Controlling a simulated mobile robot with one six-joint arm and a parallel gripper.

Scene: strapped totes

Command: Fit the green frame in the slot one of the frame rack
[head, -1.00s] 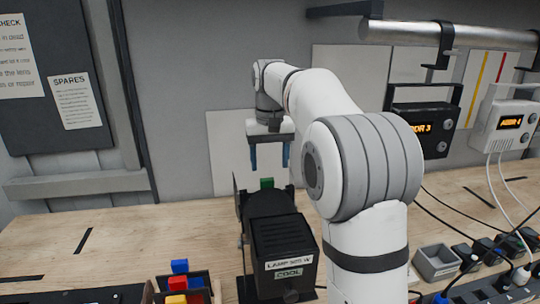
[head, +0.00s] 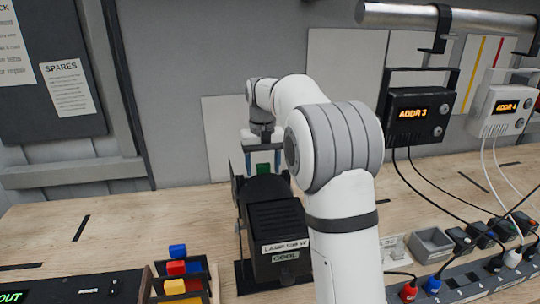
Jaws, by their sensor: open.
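The green frame (head: 263,168) shows as a small green piece at the far end of the black lamp housing (head: 275,235); most of it is hidden. My gripper (head: 262,165) is open and points down over it, one blue finger on each side. I cannot tell whether the fingers touch it. The frame rack (head: 147,284) stands at the bottom left of the head view, with a blue (head: 178,251), a red (head: 176,268) and a yellow frame (head: 174,286) in it. Slot labels cannot be read.
My arm covers the bench right of the lamp. Two display boxes, one reading ADDR 3 (head: 420,113), hang above. The bench left of the lamp is mostly clear.

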